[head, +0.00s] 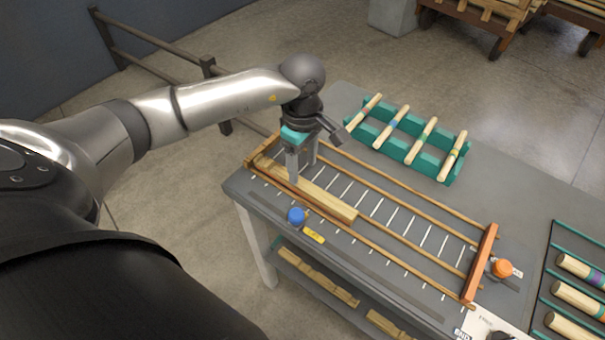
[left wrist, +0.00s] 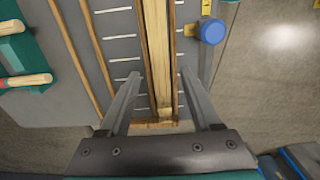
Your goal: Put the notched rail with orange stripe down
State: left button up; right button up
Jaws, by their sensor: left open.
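A pale wooden rail (head: 326,201) lies along the near-left side of the wooden assembly frame on the table. Its orange stripe and notches cannot be made out. The rail also shows in the left wrist view (left wrist: 158,55), running lengthwise between the fingers. My left gripper (head: 302,173) points down over the rail's left part. Its fingers are open, one on each side of the rail, with gaps visible in the left wrist view (left wrist: 159,100). My right gripper is not in view.
A blue knob (head: 296,215) and an orange knob (head: 502,268) stand beside the frame (head: 483,262). A green rack (head: 431,162) holds several striped dowels behind it. More dowels lie in a rack (head: 571,226) at right. Wood pieces (head: 318,277) lie on the lower shelf.

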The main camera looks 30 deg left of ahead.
aim_at(303, 184)
pick_arm(q)
notch_tip(303, 184, up, 7)
jog(key=shift+f, duration=0.1)
dwell(0.6)
